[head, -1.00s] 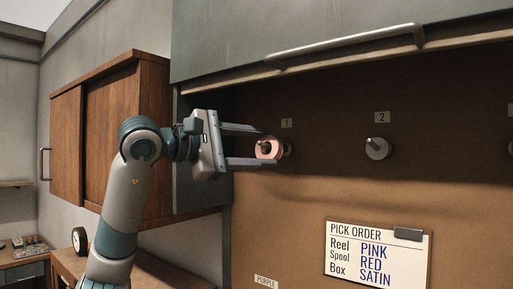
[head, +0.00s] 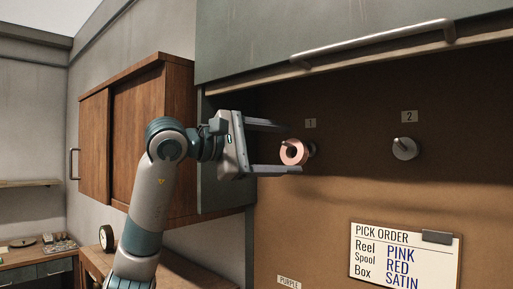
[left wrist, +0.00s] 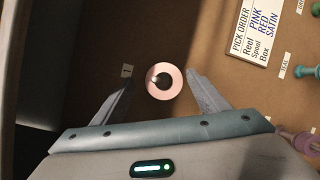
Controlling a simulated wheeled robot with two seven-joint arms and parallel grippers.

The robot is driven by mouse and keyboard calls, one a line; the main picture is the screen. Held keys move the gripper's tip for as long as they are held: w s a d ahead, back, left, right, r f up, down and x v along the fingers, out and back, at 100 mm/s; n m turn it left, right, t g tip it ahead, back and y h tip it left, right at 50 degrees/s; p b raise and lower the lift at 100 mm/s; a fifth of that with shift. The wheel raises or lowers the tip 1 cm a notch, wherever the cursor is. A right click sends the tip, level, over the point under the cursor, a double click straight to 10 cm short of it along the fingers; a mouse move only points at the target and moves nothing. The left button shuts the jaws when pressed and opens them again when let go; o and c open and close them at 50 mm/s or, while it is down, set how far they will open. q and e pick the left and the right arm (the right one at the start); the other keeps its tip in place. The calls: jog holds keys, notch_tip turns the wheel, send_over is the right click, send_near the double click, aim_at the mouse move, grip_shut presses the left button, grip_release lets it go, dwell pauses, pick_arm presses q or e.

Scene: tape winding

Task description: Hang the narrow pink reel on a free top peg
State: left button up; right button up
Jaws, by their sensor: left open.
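The narrow pink reel (head: 293,153) hangs on the top peg under label 1, with the peg tip showing through its hole. It also shows face on in the left wrist view (left wrist: 164,81). My left gripper (head: 290,149) is open, its two fingers above and below the reel in the head view and apart from it. In the left wrist view the reel sits just beyond and between the fingertips. The top peg under label 2 (head: 405,148) is bare. My right gripper is not in view.
A pick order card (head: 405,257) is clipped to the brown board lower right. A cabinet front with a long handle (head: 375,46) overhangs the board above. A wooden cabinet (head: 150,130) stands left behind my arm. Other pegs with teal and pink spools (left wrist: 305,72) show in the left wrist view.

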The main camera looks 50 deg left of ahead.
pick_arm(q)
jog(key=f+b+v, duration=0.1)
jog(key=b+v, duration=0.3)
jog(key=v, duration=1.3)
jog(key=shift+s+r, duration=0.15)
jog(key=shift+r, duration=0.25)
jog(key=shift+a, duration=0.1)
